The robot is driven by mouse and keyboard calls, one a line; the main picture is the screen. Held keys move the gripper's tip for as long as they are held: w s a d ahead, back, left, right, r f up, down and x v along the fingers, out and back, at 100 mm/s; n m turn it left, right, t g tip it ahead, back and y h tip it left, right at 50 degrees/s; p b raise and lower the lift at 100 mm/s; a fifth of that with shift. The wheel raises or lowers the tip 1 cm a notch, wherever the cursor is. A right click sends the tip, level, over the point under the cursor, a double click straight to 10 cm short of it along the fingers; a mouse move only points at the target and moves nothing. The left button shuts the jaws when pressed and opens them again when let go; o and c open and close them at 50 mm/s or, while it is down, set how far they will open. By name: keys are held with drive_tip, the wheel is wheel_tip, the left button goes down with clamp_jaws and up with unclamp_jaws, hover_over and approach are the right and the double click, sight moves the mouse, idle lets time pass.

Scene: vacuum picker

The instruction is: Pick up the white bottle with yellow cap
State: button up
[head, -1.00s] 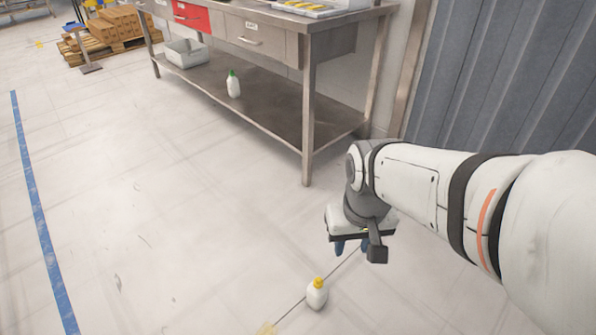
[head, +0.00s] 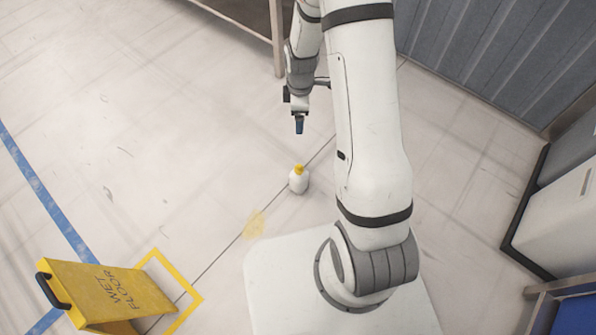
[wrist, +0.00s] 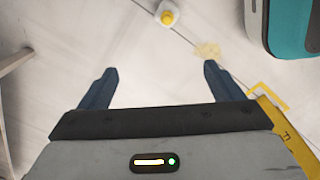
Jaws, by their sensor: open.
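The white bottle with yellow cap (head: 299,181) stands upright on the floor near a dark floor line, a little in front of my base in the head view. In the wrist view the bottle (wrist: 167,14) shows at the top edge, beyond the fingertips and roughly between them. My gripper (head: 299,124) hangs above the floor, farther back than the bottle and apart from it. Its two blue fingers are spread wide with nothing between them in the wrist view (wrist: 160,72).
A yellow wet floor sign (head: 105,292) stands at the lower left. A yellow stain (head: 255,224) marks the floor by the bottle. A metal table (head: 256,20) is at the top, and a corrugated wall (head: 500,50) at the upper right. The floor left of the bottle is clear.

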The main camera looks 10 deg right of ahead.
sight(300, 167)
drive_tip(key=f+n, duration=0.3)
drive_tip(key=f, duration=0.6)
drive_tip(key=f+n, duration=0.4)
drive_tip(key=f, duration=0.6)
drive_tip(key=s+f+n, duration=0.1)
drive_tip(key=f+n, duration=0.2)
drive_tip(key=f, duration=0.7)
drive_tip(key=shift+f+n, duration=0.2)
drive_tip(key=shift+n, duration=0.2)
wheel_tip(300, 167, down, 6)
drive_tip(key=shift+w+a+r+b, duration=0.15)
drive_tip(key=shift+r+b, duration=0.1)
drive_tip(key=shift+b, duration=0.85)
drive_tip(key=shift+r, duration=0.1)
drive_tip(key=shift+c, duration=0.6)
drive_tip(key=c, duration=1.7)
